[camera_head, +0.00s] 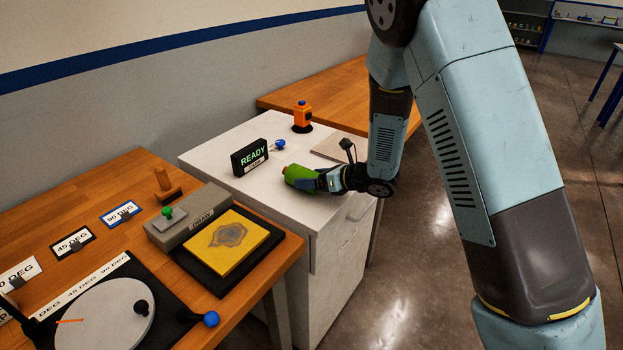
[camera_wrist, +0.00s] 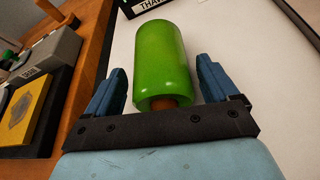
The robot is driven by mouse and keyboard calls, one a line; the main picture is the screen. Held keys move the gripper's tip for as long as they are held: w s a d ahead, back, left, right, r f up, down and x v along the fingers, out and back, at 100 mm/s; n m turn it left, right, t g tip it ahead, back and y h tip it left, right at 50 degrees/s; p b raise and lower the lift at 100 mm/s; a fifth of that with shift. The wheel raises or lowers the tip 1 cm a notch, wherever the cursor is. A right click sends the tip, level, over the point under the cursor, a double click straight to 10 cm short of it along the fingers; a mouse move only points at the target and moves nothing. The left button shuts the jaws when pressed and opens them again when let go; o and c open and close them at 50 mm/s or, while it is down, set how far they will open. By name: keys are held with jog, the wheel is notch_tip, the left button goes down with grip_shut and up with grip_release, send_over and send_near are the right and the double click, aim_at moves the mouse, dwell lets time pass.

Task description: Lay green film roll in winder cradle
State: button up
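The green film roll (camera_head: 300,174) is a smooth cylinder above or on the white cabinet top, just in front of the READY sign. In the wrist view the roll (camera_wrist: 160,60) points away from me, its brown core showing at the near end. My gripper (camera_head: 316,180) is at the roll's right end. In the wrist view its blue fingers (camera_wrist: 162,82) stand apart on either side of the roll's near part, with what look like narrow gaps. I cannot tell whether the roll touches the cabinet top. I cannot make out a winder cradle for certain.
The black READY box (camera_head: 250,157) stands behind the roll, with a blue knob (camera_head: 279,144) beside it. An orange device (camera_head: 302,116) stands farther back on the white cabinet (camera_head: 222,160). A wooden bench (camera_head: 62,215) at left holds a yellow plate (camera_head: 226,243) and a dial (camera_head: 105,318).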

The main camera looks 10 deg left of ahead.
jog(key=shift+o, duration=0.6)
jog(key=v, duration=1.2)
